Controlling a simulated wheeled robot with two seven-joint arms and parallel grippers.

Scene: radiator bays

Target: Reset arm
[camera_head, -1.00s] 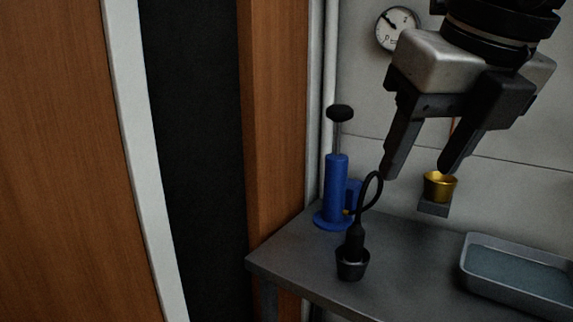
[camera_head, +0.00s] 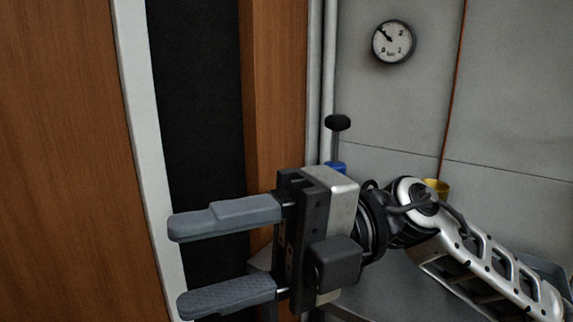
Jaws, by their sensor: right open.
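My right gripper (camera_head: 175,268) is open and empty, its two grey fingers pointing left, one above the other with a wide gap between them. It is in front of the dark gap beside the wooden panel. My right arm (camera_head: 480,262) comes in from the lower right and hides most of the grey table. My left gripper is not in view.
A blue pump (camera_head: 337,167) with a black knob shows behind my gripper, mostly hidden. A yellow cup (camera_head: 437,186) peeks out behind my arm. A gauge (camera_head: 393,42) hangs on the grey wall. Wooden panels (camera_head: 60,150) stand at the left.

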